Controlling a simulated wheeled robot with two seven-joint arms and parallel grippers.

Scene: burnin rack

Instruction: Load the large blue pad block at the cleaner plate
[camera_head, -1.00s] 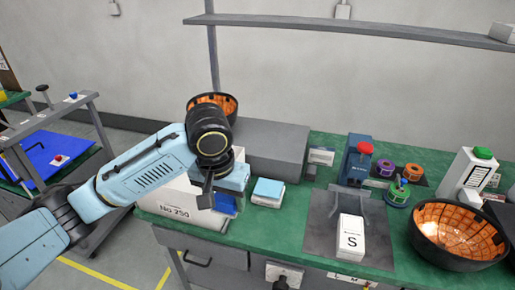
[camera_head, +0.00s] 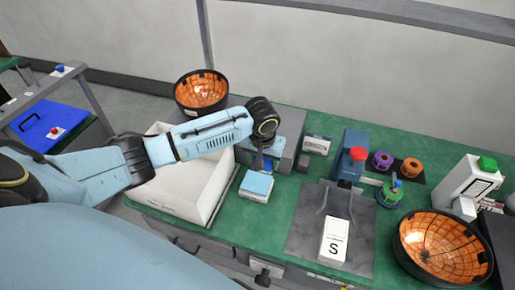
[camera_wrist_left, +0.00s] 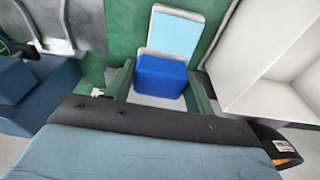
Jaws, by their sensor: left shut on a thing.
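My left gripper (camera_head: 264,164) is above the green bench, just behind a small box with a light blue top (camera_head: 257,185). In the left wrist view a blue block (camera_wrist_left: 160,77) sits between its two fingers (camera_wrist_left: 160,85), and the gripper is shut on it. In the head view my wrist and gripper mostly hide that block. A dark grey plate (camera_head: 305,225) lies on the bench to the right, with a white box marked S (camera_head: 334,240) on it; I cannot tell whether this is the cleaner plate. My right gripper is not in view.
A white bin (camera_head: 170,193) is left of the small box. A blue device with a red knob (camera_head: 352,160) stands behind the plate. Orange-lined bowls stand at the back left (camera_head: 201,91) and right (camera_head: 443,248).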

